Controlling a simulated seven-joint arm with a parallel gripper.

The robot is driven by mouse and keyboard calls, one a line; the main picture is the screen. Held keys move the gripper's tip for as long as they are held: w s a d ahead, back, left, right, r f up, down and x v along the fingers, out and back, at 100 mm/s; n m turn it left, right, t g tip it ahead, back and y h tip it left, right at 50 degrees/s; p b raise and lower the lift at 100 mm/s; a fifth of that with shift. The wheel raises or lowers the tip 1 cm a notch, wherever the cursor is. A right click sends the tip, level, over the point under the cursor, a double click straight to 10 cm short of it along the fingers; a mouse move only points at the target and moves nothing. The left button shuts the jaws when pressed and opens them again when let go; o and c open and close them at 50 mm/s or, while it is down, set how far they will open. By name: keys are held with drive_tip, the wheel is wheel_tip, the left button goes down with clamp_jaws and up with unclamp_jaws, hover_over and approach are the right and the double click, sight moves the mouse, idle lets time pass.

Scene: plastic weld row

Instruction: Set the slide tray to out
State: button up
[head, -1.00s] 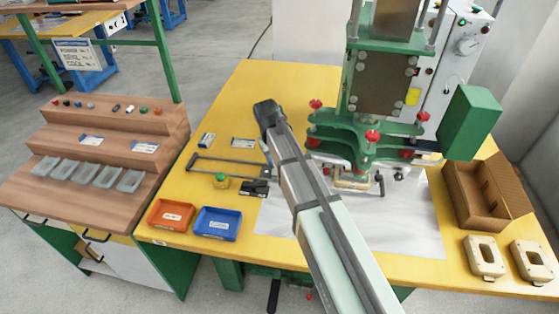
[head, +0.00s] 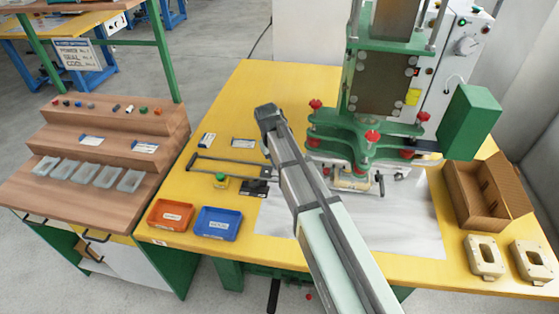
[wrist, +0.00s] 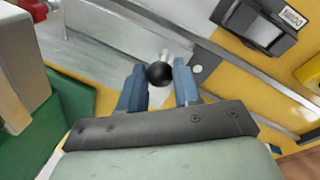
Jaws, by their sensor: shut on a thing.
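In the wrist view, my gripper (wrist: 158,80) has its two blue fingers on either side of a round black knob (wrist: 160,73). It is shut on this knob, which sits on a short pale metal stem. In the head view my arm hides the knob and most of the fingers. The slide tray is partly hidden under the green press (head: 365,140). A pale fixture (head: 352,183) shows below the press head, beside the arm. I cannot tell the tray's exact position.
Metal rails (head: 228,160) and a black box (head: 255,187) lie left of the arm; the box also shows in the wrist view (wrist: 262,30). Orange (head: 170,215) and blue (head: 217,224) bins stand at the front left. A cardboard box (head: 475,195) and beige parts (head: 485,258) are right.

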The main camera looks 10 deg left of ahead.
clamp_jaws()
drive_tip(key=shift+a, duration=0.1)
drive_tip(key=a, duration=3)
drive_tip(key=shift+a, duration=0.3)
drive_tip(key=o, duration=0.5)
unclamp_jaws()
drive_tip(key=o, duration=0.4)
drive_tip(key=shift+c, duration=0.2)
drive_tip(key=shift+r, duration=0.1)
